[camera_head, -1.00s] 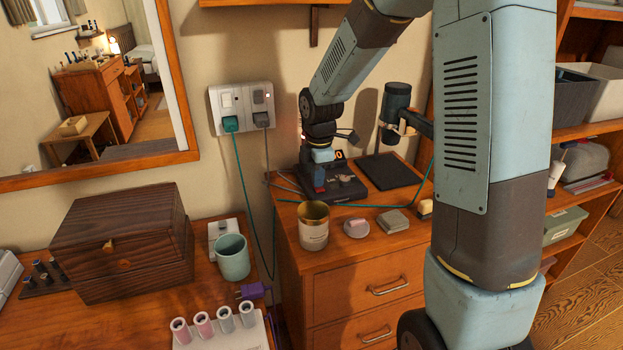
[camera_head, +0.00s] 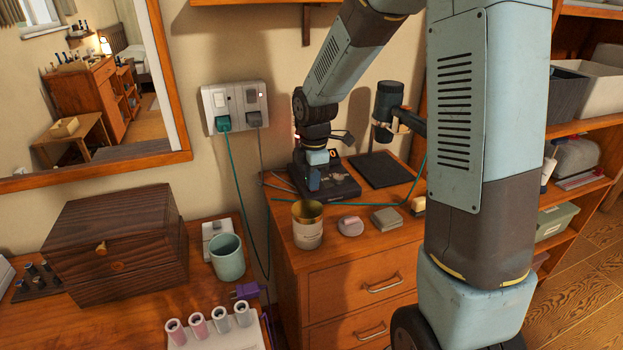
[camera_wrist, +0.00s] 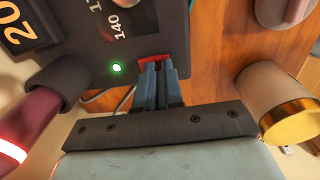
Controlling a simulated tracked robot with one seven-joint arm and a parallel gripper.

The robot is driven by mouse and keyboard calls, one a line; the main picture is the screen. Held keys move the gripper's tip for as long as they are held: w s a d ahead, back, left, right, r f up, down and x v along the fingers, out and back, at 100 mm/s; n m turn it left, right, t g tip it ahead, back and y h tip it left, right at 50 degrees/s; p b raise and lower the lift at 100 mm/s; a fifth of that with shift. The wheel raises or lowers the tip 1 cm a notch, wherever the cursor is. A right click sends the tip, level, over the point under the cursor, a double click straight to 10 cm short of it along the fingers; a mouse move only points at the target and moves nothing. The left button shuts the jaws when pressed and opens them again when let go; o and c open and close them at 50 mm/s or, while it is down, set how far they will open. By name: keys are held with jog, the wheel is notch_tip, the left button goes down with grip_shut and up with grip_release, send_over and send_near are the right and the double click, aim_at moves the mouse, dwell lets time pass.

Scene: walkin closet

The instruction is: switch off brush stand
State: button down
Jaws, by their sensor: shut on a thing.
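The brush stand (camera_head: 343,188) is a black base with a lit display, standing on the wooden drawer cabinet. In the wrist view the stand (camera_wrist: 165,22) shows a lit green lamp (camera_wrist: 116,68), printed numbers and a small red switch (camera_wrist: 153,60) at its edge. My gripper (camera_head: 313,185) reaches down to the stand's front. Its blue fingers (camera_wrist: 160,68) are close together at the red switch, shut on it and partly hiding it. A dark red part with a glowing band (camera_wrist: 14,150) shows at the wrist view's left.
A gold-rimmed cup (camera_head: 308,228), a round dish (camera_head: 350,227) and a grey box (camera_head: 386,219) stand close in front. A dryer (camera_head: 387,105) on its stand is to the right. Cords run from the wall socket (camera_head: 235,105). A wooden box (camera_head: 115,245) is left.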

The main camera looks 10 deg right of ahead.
jog(key=shift+s, duration=0.15)
notch_tip(320, 180, up, 14)
jog(key=shift+s, duration=0.3)
jog(key=shift+d, duration=0.1)
dwell(0.3)
jog(key=shift+w+t, duration=0.3)
jog(key=f, duration=0.4)
jog(key=w+f, duration=0.1)
jog(key=f, duration=0.8)
jog(key=shift+w+a+f, duration=0.25)
jog(key=shift+w+f, duration=0.05)
jog(key=shift+f, duration=0.1)
jog(key=shift+d, duration=0.1)
